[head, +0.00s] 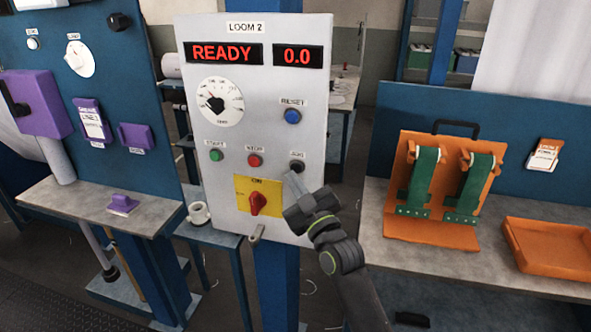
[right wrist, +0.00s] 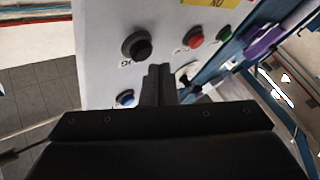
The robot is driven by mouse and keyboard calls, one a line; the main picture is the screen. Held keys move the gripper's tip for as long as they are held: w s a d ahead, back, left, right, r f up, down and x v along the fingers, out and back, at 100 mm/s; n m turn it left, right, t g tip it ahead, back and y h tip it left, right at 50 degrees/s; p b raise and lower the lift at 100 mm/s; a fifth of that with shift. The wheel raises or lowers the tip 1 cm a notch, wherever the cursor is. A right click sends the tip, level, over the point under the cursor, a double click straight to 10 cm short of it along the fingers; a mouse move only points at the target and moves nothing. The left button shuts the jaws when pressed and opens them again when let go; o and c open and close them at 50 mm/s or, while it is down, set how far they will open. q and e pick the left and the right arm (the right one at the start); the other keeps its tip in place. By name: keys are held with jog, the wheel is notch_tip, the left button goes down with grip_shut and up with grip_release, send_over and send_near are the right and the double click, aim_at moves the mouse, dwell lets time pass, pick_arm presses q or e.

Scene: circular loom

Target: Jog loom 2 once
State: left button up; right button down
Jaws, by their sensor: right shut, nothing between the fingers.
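The loom 2 control panel (head: 225,150) is white and upright, with red displays reading READY and 0.0. Its black jog button (head: 296,166) is at the lower right, beside the red stop button (head: 254,160) and green start button (head: 216,155). The jog button also shows in the right wrist view (right wrist: 137,46). My right gripper (head: 292,178) is shut and empty, its tips just below the jog button in the head view. In the right wrist view the fingertips (right wrist: 159,70) appear beside the button, not over it. My left gripper is not in view.
A blue reset button (head: 292,116), a round dial (head: 220,101) and a red rotary switch (head: 258,202) on yellow share the panel. An orange stand with green straps (head: 445,190) and an orange tray (head: 551,248) are right. A purple box (head: 35,103) is left.

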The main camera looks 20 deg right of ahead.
dwell(0.8)
jog(key=shift+w+d, duration=0.25)
jog(key=shift+w, duration=0.1)
jog(key=shift+w+d, duration=0.25)
jog(key=shift+w, duration=0.1)
dwell(0.7)
jog(key=shift+s+a, duration=0.1)
jog(key=shift+s+a+b, duration=0.3)
jog(key=shift+s+a, duration=0.1)
jog(key=shift+s, duration=0.25)
jog(key=shift+s+a+b, duration=0.55)
jog(key=shift+s+a, duration=0.15)
jog(key=shift+s, duration=0.35)
jog(key=shift+s+a+b, duration=0.5)
jog(key=shift+s+a, duration=0.2)
jog(key=shift+s, duration=0.3)
